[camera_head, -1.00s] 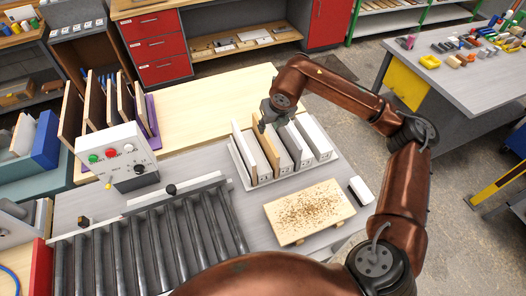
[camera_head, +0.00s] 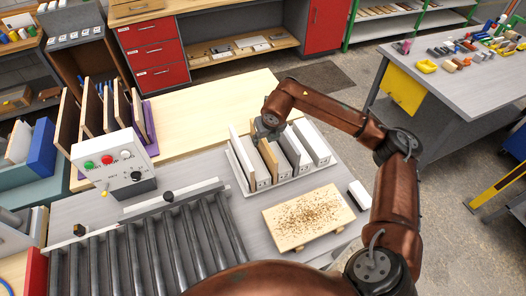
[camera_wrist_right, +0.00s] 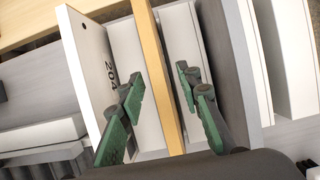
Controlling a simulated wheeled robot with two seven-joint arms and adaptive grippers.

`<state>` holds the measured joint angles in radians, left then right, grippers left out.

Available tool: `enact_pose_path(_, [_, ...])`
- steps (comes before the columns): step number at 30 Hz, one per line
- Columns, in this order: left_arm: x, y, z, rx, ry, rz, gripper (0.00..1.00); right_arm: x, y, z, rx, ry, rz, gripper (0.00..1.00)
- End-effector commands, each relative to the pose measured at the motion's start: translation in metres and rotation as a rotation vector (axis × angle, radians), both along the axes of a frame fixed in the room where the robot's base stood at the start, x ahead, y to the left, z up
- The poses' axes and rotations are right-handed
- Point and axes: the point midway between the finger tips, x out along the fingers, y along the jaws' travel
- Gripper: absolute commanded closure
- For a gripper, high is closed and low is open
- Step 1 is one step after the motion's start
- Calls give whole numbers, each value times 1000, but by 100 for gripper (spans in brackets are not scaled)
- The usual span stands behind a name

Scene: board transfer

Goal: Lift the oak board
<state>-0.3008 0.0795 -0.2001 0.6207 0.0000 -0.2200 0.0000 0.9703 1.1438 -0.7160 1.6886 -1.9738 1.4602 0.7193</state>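The oak board (camera_head: 268,157) stands upright on edge in a white rack (camera_head: 240,178), between a white board (camera_head: 243,156) on its left and a grey board (camera_head: 289,151) on its right. In the right wrist view the oak board (camera_wrist_right: 153,60) runs as a thin tan edge between my green fingers. My right gripper (camera_head: 268,130) is at the top of the oak board. In the wrist view the right gripper (camera_wrist_right: 158,85) is open, one finger on each side of the board, with gaps showing. My left gripper is not in view.
A wooden board covered with chips (camera_head: 308,217) lies in front of the rack, with a white block (camera_head: 359,195) beside it. A roller conveyor (camera_head: 150,250) and a control box (camera_head: 115,165) are to the left. The pale tabletop (camera_head: 205,110) behind the rack is clear.

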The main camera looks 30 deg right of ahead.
Motion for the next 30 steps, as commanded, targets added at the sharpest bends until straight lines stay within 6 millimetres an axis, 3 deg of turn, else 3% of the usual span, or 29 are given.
enact_pose_path(2, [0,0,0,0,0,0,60,0,0,1,0,0,0,68])
enact_pose_path(16, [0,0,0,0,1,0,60,0,0,1,0,0,-1,100])
enact_pose_path(30, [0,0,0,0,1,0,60,0,0,1,1,-1,-1,100])
